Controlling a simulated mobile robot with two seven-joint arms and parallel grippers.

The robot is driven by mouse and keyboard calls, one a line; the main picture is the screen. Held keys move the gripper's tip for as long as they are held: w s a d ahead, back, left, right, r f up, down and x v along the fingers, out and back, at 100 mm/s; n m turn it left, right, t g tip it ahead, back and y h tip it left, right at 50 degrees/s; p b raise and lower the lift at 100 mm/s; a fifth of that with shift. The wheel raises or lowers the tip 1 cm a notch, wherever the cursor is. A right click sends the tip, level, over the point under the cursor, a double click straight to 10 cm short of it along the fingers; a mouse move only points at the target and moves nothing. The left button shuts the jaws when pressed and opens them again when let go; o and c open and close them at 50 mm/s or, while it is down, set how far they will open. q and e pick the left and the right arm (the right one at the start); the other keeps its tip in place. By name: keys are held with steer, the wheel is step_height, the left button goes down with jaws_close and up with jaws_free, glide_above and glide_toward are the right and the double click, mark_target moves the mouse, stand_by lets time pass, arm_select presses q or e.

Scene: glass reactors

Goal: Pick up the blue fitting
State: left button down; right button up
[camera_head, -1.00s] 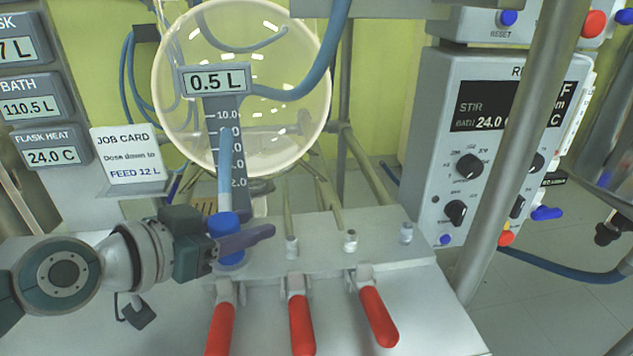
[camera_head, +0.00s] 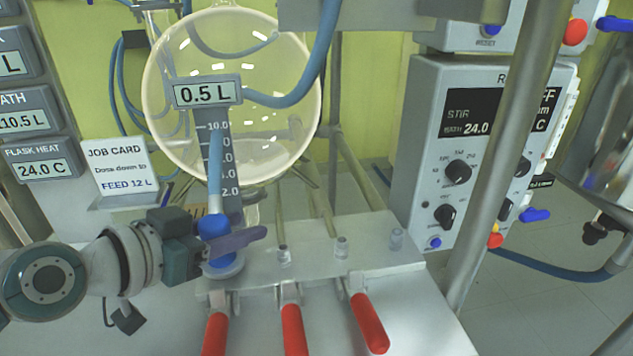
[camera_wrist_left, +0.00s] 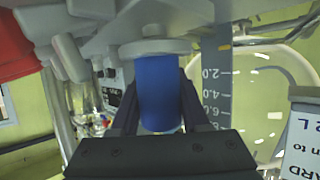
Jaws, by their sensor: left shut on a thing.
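The blue fitting (camera_head: 215,229) stands at the left end of the grey valve block, with a light blue hose rising from its top in the head view. My left gripper (camera_head: 232,242) reaches in from the left and is shut on the fitting. In the left wrist view the blue fitting (camera_wrist_left: 160,92) sits between the two dark fingers of the left gripper (camera_wrist_left: 160,105), against a pale round collar (camera_wrist_left: 155,48). I cannot tell whether the fitting is still seated on the block. My right gripper is not in view.
Several red-handled valves (camera_head: 293,330) line the front of the valve block (camera_head: 318,262). A large round glass flask (camera_head: 270,130) and a graduated scale (camera_head: 222,165) stand behind. A metal post (camera_head: 505,150) and a control box (camera_head: 430,150) are at the right. A job card (camera_head: 122,167) is at the left.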

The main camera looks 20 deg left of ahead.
arm_select(q)
step_height(320, 180, up, 19)
steer(key=p, duration=0.9)
steer(key=shift+f+p, duration=0.2)
steer(key=shift+p, duration=0.1)
steer(key=shift+r, duration=0.1)
steer(key=shift+r+p, duration=1.7)
steer(key=shift+r, duration=0.05)
